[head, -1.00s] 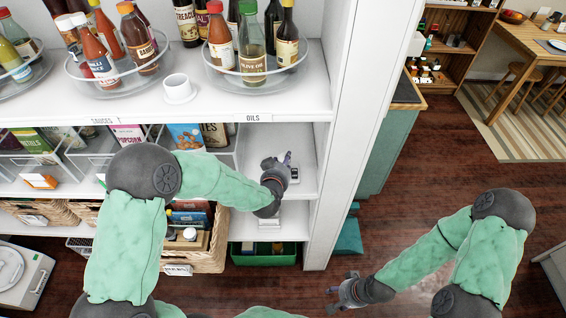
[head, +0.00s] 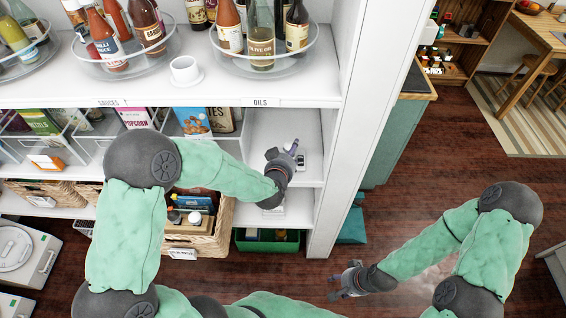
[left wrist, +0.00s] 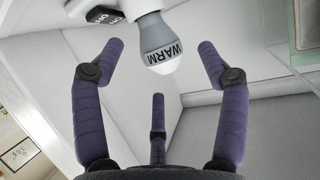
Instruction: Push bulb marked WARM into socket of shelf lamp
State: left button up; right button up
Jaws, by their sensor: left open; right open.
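The bulb (left wrist: 158,42) marked WARM has a grey collar and a white dome, which points toward my left gripper. Its other end meets a white part at the top of the left wrist view; how deep it sits there cannot be told. A black ON/OFF switch block (left wrist: 104,12) is beside it. My left gripper (left wrist: 160,85) is open, its purple fingers spread around and below the bulb, with gaps visible. In the head view my left gripper (head: 284,160) is inside the shelf bay under OILS. My right gripper (head: 345,282) is open and empty, low over the floor.
The bay's upper shelf board (head: 215,92) holds turntables of bottles and a white cup (head: 186,72). A wicker basket (head: 212,235) and green crate (head: 267,242) are below. The shelf side post (head: 345,140) bounds the right.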

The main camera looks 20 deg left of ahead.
pick_arm(q)
jog(key=v, duration=1)
dwell(0.3)
jog(key=s+d+f+g+h, duration=0.1)
jog(key=s+f+g, duration=0.15)
jog(key=f, duration=0.55)
jog(key=s+d+f+g+h, duration=0.2)
jog(key=f+g, duration=0.2)
jog(key=f, duration=0.5)
jog(key=s+d+f+n+g+h, duration=0.1)
jog(key=s+d+f+g, duration=0.2)
jog(key=s+f, duration=1)
jog(key=shift+s+d+f+g+h, duration=0.3)
jog(key=shift+g+h, duration=0.1)
jog(key=shift+g, duration=1.35)
